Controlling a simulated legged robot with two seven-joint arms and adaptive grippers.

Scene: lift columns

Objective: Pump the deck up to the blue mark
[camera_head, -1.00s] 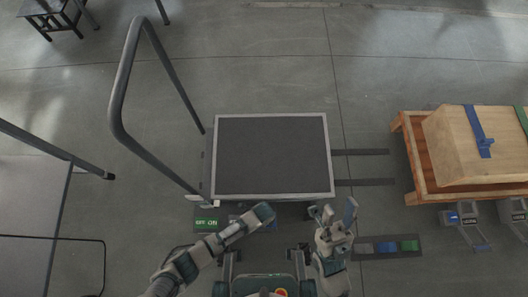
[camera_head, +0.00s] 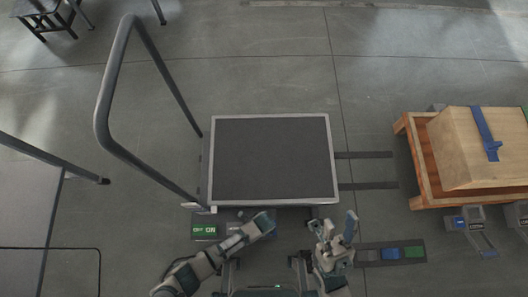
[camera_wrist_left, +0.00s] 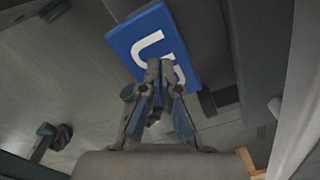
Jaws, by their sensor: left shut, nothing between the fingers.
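The deck (camera_head: 272,160) is a dark flat platform with a pale rim, level in the head view. A tall grey handle (camera_head: 104,100) rises at its left. My left gripper (camera_head: 266,222) is at the deck's near edge, shut and empty. In the left wrist view its fingers (camera_wrist_left: 160,75) are close together in front of a blue plate (camera_wrist_left: 150,42) with white letters, partly hidden by them; contact cannot be told. My right gripper (camera_head: 336,230) is open and empty beside the deck's near right corner. A blue patch (camera_head: 390,253) lies on a dark strip at right.
A green ON label (camera_head: 205,230) sits at the deck's near left. A wooden crate (camera_head: 470,150) with a blue strap rests on an orange-brown stand (camera_head: 422,180) at right. A grey rail (camera_head: 60,160) is at left. The floor behind the deck is clear.

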